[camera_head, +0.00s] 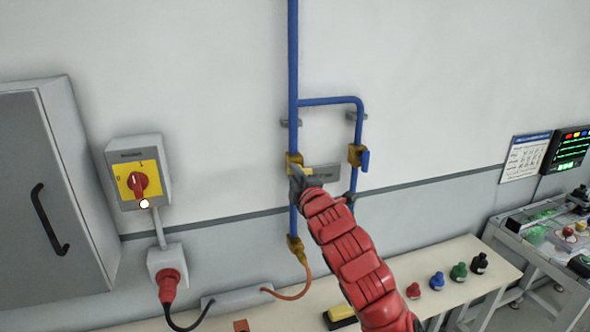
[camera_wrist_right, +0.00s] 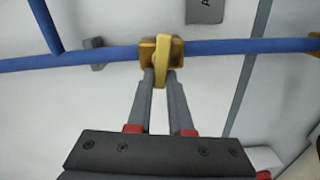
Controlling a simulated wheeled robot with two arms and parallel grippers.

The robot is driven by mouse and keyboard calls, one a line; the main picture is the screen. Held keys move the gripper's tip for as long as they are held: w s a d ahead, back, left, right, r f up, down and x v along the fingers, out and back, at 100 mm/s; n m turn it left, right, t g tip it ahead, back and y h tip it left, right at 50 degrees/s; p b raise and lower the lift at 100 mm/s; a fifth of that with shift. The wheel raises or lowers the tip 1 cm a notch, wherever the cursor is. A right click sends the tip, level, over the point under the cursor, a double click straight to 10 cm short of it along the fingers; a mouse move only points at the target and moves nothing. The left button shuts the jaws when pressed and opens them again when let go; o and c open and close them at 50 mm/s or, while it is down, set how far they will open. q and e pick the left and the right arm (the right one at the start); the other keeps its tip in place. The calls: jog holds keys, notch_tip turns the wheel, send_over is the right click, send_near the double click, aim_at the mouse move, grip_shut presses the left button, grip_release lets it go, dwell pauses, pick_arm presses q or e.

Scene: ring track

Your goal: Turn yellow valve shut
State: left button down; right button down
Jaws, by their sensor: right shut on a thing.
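The yellow valve (camera_head: 293,158) sits on the left vertical blue pipe on the wall. In the right wrist view its brass-yellow body (camera_wrist_right: 147,53) is on the blue pipe, and its yellow handle (camera_wrist_right: 162,58) stands across the pipe's front. My right gripper (camera_head: 297,180) reaches up to the valve from below right. In the right wrist view my right gripper (camera_wrist_right: 160,78) has one finger on each side of the handle and is shut on it. In the head view the gripper and red arm hide part of the handle. My left gripper is not in view.
A second valve with a blue handle (camera_head: 364,160) is on the right pipe branch. A grey label plate (camera_head: 323,174) is between the pipes. A red-and-yellow switch box (camera_head: 137,172) and grey cabinet (camera_head: 50,190) are left. A bench (camera_head: 470,258) with several coloured knobs stands below right.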

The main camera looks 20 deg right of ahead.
jog(key=shift+f+n+p, duration=0.25)
jog(key=shift+n+p, duration=0.2)
jog(key=shift+n, duration=0.45)
jog(key=c, duration=0.8)
grip_release()
